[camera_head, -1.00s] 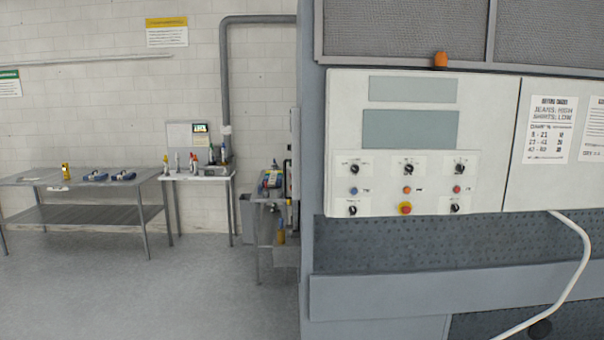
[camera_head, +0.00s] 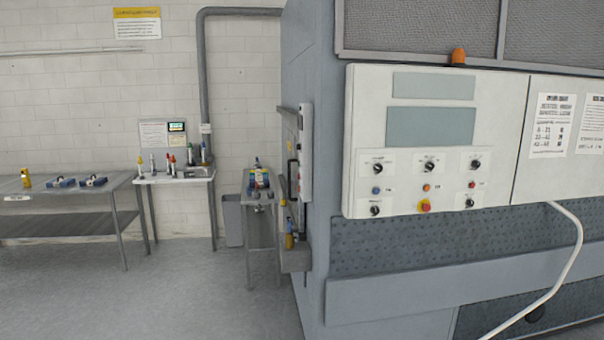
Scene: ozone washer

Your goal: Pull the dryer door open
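A large grey machine (camera_head: 318,150) fills the right half of the view. A white control panel (camera_head: 362,140) with knobs, coloured buttons and two grey display areas is on its front. I cannot tell whether this machine is the dryer. My gripper and arm are not in view.
A metal table (camera_head: 70,228) stands by the left wall. A small white-topped stand (camera_head: 172,179) with bottles is beside it. A narrow metal table (camera_head: 263,205) and a grey bin (camera_head: 233,220) are near the machine's side. The floor (camera_head: 170,295) at front left is clear.

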